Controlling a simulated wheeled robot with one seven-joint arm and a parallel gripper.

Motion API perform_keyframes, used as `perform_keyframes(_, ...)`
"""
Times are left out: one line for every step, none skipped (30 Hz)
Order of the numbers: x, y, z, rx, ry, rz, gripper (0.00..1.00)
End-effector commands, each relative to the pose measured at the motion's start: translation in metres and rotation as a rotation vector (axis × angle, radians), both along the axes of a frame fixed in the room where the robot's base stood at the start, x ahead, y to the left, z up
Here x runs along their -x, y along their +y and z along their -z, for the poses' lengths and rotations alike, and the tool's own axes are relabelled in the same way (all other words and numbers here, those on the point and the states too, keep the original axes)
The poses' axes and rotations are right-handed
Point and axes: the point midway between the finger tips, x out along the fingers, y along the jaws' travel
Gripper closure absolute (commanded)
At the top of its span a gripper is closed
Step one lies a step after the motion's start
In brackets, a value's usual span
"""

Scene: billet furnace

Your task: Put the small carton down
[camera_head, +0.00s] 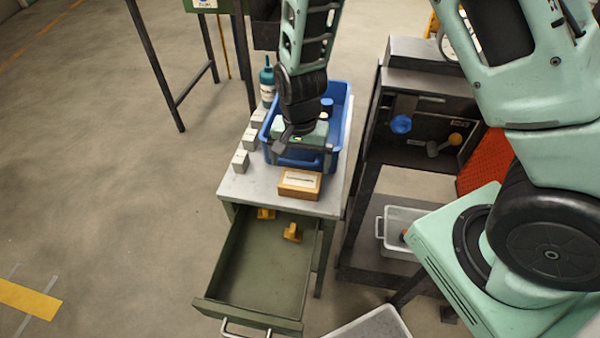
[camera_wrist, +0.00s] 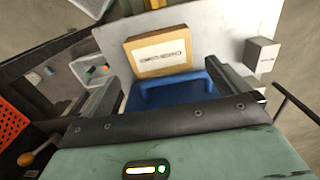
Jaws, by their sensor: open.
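The small carton (camera_head: 299,184) is a tan box with a white label on its top. It lies flat on the grey top of the drawer table (camera_head: 236,190), near the front edge and just in front of the blue tub (camera_head: 343,112). My gripper (camera_head: 302,158) is open and empty, over the near end of the tub and a little behind the carton. In the wrist view the carton (camera_wrist: 160,52) lies beyond the spread fingers (camera_wrist: 165,82), apart from them. The tub's handle (camera_wrist: 172,92) shows between the fingers. The gripper hides part of the tub's inside.
Several grey blocks (camera_head: 240,161) line the table's left edge, with a dark bottle (camera_head: 267,83) behind. The open drawer (camera_head: 262,262) juts forward with yellow pieces (camera_head: 292,233) inside. A dark furnace stand (camera_head: 372,150) and a white bin (camera_head: 397,232) are at right.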

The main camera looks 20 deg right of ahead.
Motion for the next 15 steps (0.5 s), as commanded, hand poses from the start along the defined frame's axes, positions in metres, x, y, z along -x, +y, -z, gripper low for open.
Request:
perform_keyframes(-0.001,0.001,-0.010,-0.001,-0.005,-0.001,0.00)
perform_keyframes(-0.001,0.001,-0.016,-0.001,-0.005,0.000,0.00)
perform_keyframes(-0.001,0.001,-0.022,-0.001,-0.003,0.000,0.00)
perform_keyframes(0.000,0.001,-0.027,-0.001,-0.003,-0.001,0.00)
perform_keyframes(0.000,0.001,-0.031,-0.001,-0.003,-0.001,0.00)
perform_keyframes(0.000,0.000,-0.036,0.000,-0.003,-0.001,0.00)
perform_keyframes(0.000,0.000,-0.039,-0.001,-0.002,-0.001,0.00)
perform_keyframes(0.000,0.000,-0.041,0.000,-0.001,-0.001,0.00)
perform_keyframes(0.000,0.000,-0.044,0.000,-0.001,-0.001,0.00)
perform_keyframes(0.000,0.001,-0.046,-0.001,-0.001,-0.002,0.00)
perform_keyframes(0.001,0.002,-0.048,-0.003,0.000,-0.007,0.00)
perform_keyframes(0.003,0.004,-0.052,-0.007,0.001,-0.019,0.00)
perform_keyframes(0.005,0.006,-0.055,-0.013,0.002,-0.035,0.00)
perform_keyframes(0.008,0.010,-0.059,-0.021,0.003,-0.057,0.00)
perform_keyframes(0.015,0.016,-0.066,-0.033,0.007,-0.100,0.00)
